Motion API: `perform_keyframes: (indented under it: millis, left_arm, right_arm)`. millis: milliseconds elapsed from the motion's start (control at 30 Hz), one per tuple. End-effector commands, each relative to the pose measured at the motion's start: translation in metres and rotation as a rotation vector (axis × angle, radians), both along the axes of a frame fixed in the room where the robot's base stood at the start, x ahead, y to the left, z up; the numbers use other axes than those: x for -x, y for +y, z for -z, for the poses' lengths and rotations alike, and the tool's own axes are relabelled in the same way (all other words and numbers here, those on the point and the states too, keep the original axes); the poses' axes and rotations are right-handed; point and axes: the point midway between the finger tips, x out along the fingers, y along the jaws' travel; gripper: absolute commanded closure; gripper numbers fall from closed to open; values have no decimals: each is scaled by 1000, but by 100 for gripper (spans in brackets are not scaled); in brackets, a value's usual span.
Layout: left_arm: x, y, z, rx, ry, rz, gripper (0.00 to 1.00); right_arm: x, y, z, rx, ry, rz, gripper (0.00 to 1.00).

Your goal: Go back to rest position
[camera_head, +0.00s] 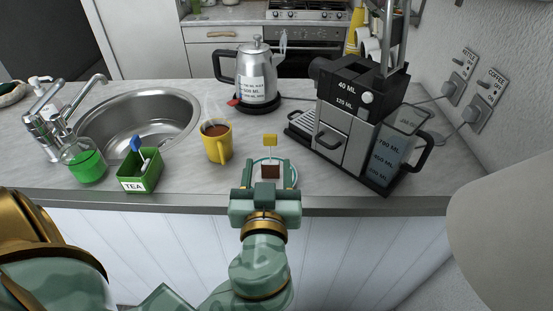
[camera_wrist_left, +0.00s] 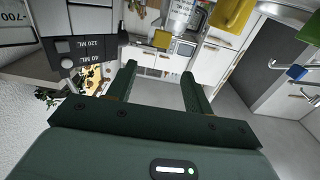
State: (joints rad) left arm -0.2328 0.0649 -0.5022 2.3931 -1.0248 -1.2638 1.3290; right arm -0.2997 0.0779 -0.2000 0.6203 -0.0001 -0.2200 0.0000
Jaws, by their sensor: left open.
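My left gripper (camera_head: 268,165) is above the counter's front edge, in the middle of the head view. Its two fingers stand apart, and they also show spread in the left wrist view (camera_wrist_left: 160,68). A yellow tag (camera_head: 270,140) shows just past the fingertips, with a small brown piece (camera_head: 270,172) between the fingers in the picture; I cannot tell whether either touches the gripper. The tag also shows in the left wrist view (camera_wrist_left: 162,39). My right gripper is not in view.
A steaming yellow mug (camera_head: 218,144) stands left of the gripper, and a green TEA box (camera_head: 140,172) is further left. A black and silver coffee machine (camera_head: 342,130) stands right. A kettle (camera_head: 254,75) is behind. The sink (camera_head: 135,118) is at the left.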

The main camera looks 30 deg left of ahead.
Motion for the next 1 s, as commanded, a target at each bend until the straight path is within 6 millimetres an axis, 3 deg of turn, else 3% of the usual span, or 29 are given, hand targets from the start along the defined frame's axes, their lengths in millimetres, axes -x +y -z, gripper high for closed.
perform_keyframes:
  millis: [233, 333, 467, 600, 700, 867, 1000]
  left_arm:
    - [0, 1, 2, -6, 14, -1, 49]
    - [5, 11, 21, -47, 131, -8, 49]
    - [24, 34, 73, -173, 468, 19, 49]
    - [57, 54, 126, -328, 847, 141, 49]
    - [81, 62, 154, -424, 1060, 267, 49]
    - [119, 68, 190, -559, 1312, 506, 49]
    - [113, 52, 260, -489, 1333, 575, 49]
  right_arm:
    - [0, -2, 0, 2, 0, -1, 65]
    - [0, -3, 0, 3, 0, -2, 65]
    - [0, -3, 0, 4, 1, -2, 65]
    - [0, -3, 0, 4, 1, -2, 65]
    - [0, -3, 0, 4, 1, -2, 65]
    - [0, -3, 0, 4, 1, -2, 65]
    - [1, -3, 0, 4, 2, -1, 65]
